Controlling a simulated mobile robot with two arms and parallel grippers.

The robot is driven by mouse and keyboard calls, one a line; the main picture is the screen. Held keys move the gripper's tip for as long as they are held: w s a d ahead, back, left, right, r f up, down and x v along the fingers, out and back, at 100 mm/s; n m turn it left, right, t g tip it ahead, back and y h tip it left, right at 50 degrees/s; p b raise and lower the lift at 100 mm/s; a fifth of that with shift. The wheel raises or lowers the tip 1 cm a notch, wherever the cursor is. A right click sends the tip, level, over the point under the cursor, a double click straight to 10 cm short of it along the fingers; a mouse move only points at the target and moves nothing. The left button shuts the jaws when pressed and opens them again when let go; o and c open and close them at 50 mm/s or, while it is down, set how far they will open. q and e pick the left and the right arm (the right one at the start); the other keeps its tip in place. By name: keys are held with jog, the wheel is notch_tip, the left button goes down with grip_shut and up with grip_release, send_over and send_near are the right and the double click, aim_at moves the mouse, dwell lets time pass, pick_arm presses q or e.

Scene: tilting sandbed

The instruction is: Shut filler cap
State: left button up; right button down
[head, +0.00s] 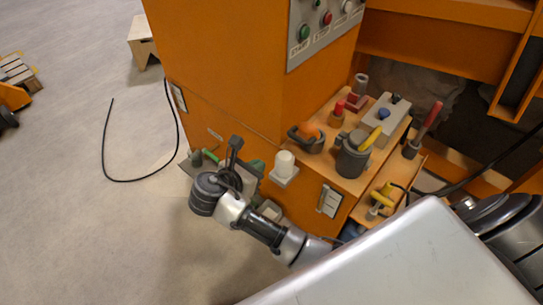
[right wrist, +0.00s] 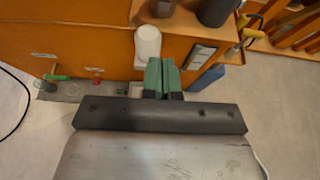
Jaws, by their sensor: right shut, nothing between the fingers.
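A white rounded cylinder on a small light bracket (head: 284,165) stands out from the orange machine's side; it looks like the filler with its cap. I cannot tell whether the cap is open or shut. It also shows in the right wrist view (right wrist: 147,45), just left of the fingers. My right gripper (head: 257,166) is beside the white cylinder, to its left in the head view. In the right wrist view its green fingers (right wrist: 162,78) are together and empty. Contact with the cylinder is unclear. My left gripper is not in view.
The orange machine (head: 225,70) has a button panel (head: 315,33). A wooden shelf to the right holds a dark mug (head: 352,155), a grey box and several tools. A green handle (head: 210,155) is low on the left. A black cable (head: 140,181) lies on open floor.

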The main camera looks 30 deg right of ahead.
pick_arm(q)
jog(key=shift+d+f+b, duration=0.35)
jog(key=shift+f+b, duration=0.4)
pick_arm(e)
send_near(303, 140)
jog(key=w+d+f, duration=0.4)
jog(key=f, duration=0.1)
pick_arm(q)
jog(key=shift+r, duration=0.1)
pick_arm(e)
jog(key=shift+w+d+r, duration=0.1)
jog(key=shift+w, duration=0.05)
